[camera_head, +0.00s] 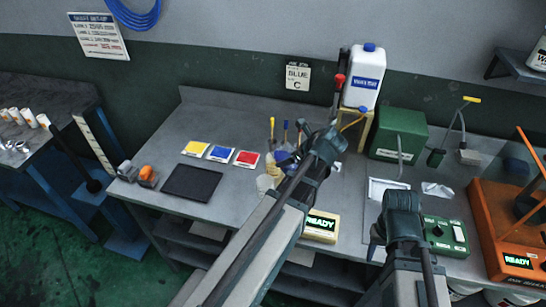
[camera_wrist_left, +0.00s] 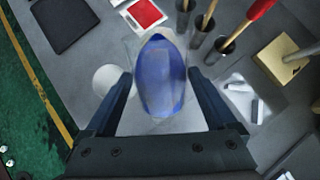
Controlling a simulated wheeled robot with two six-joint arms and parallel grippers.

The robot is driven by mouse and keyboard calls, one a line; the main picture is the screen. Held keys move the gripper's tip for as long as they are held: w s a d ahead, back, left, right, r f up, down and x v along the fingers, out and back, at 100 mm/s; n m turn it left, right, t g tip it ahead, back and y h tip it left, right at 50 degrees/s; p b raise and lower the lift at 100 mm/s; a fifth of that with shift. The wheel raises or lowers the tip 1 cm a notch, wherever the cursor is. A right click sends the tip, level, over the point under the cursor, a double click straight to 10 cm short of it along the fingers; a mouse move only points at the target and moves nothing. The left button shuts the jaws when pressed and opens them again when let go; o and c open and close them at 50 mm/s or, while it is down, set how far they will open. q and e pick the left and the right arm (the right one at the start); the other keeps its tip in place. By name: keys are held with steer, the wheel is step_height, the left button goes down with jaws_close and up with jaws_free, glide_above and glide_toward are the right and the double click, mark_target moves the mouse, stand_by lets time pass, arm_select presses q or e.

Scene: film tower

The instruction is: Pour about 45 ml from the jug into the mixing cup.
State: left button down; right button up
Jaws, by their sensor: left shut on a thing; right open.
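My left gripper (camera_wrist_left: 158,98) is shut on a clear jug (camera_wrist_left: 133,48) with blue liquid (camera_wrist_left: 162,75) in it, which fills the middle of the left wrist view. I cannot tell how far the jug is tilted. In the head view my left arm hides most of it, and a bluish part (camera_head: 284,159) shows beside the wrist. A pale, round, cup-like thing (camera_wrist_left: 108,78) lies left of the jug in the left wrist view; it may be the mixing cup. It also shows left of my arm in the head view (camera_head: 265,184). My right gripper (camera_head: 402,205) is open and empty, right of the scale.
Yellow, blue and red cards (camera_head: 220,153) and a black mat (camera_head: 192,183) lie left. Long-handled tools (camera_wrist_left: 230,42) stand behind the jug. A white bottle (camera_head: 364,80), green box (camera_head: 400,135) and orange machine (camera_head: 505,225) stand beyond.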

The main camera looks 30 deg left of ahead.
arm_select(q)
steer(key=shift+r, duration=0.15)
arm_select(e)
steer(key=shift+r, duration=0.25)
arm_select(q)
steer(key=shift+a+r+g+h+p, duration=0.1)
steer(key=shift+r+g+h+p, duration=0.2)
steer(key=shift+h+p, duration=0.35)
steer(key=shift+f, duration=0.1)
arm_select(e)
steer(key=shift+a+r, duration=0.3)
steer(key=shift+r, duration=0.3)
steer(key=shift+w, duration=0.1)
arm_select(q)
steer(key=shift+a+f+h+p, duration=0.1)
steer(key=shift+f+h+p, duration=0.05)
steer(key=shift+h+p, duration=0.5)
arm_select(e)
steer(key=shift+a+r, duration=0.45)
steer(key=shift+r, duration=0.1)
